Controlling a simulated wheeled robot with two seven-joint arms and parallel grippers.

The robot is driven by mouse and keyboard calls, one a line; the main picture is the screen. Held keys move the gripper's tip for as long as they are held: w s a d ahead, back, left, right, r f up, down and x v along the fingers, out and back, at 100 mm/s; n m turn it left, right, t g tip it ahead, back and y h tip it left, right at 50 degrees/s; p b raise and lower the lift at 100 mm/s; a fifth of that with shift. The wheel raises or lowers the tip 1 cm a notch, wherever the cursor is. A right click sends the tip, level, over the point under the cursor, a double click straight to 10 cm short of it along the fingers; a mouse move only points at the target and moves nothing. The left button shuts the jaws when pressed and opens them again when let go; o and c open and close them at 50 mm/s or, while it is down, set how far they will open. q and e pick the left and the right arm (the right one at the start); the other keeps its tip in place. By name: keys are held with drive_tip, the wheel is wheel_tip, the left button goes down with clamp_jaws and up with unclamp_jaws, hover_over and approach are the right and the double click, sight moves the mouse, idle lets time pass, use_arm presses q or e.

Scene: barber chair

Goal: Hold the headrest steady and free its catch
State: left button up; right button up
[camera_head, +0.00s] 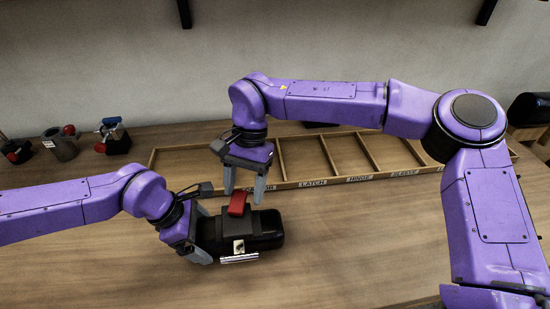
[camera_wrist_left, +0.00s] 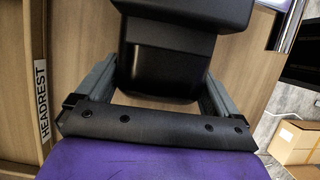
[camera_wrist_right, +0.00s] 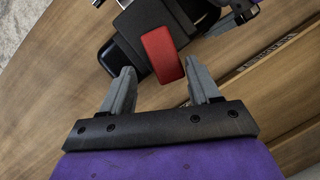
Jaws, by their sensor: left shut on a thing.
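The headrest (camera_head: 268,232), a black padded block with a dark bracket and a metal piece at its front, lies on the wooden table. Its red catch (camera_head: 238,204) sits on top; it also shows in the right wrist view (camera_wrist_right: 162,53). My left gripper (camera_head: 210,232) is shut on the headrest from the left side; in the left wrist view the dark body (camera_wrist_left: 165,72) is between its fingers. My right gripper (camera_head: 244,193) points down over the catch. Its fingers are apart with nothing between them, and the catch is just beyond the fingertips in the right wrist view.
A shallow wooden tray (camera_head: 312,155) with labelled compartments, including LATCH, HINGE and SLEEVE, lies behind the headrest. A grey cup-like part (camera_head: 62,149) and small coloured parts (camera_head: 115,136) stand at the back left. The table front right of the headrest is clear.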

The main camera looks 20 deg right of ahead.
drive_tip(key=m, duration=0.2)
drive_tip(key=s+d+m+t+y, duration=0.1)
drive_tip(key=m, duration=0.1)
drive_tip(key=s+m+t, duration=0.1)
drive_tip(key=m, duration=0.1)
drive_tip(key=shift+d, duration=0.25)
drive_tip(key=m, duration=0.2)
drive_tip(key=s+m+t, duration=0.2)
drive_tip(key=m, duration=0.1)
drive_tip(key=shift+d+m+y, duration=0.2)
drive_tip(key=shift+m+y, duration=0.1)
drive_tip(key=shift+y, duration=0.1)
drive_tip(key=v, duration=1.1)
drive_tip(key=shift+r, duration=0.4)
drive_tip(key=shift+s+d, duration=0.1)
drive_tip(key=shift+d, duration=0.05)
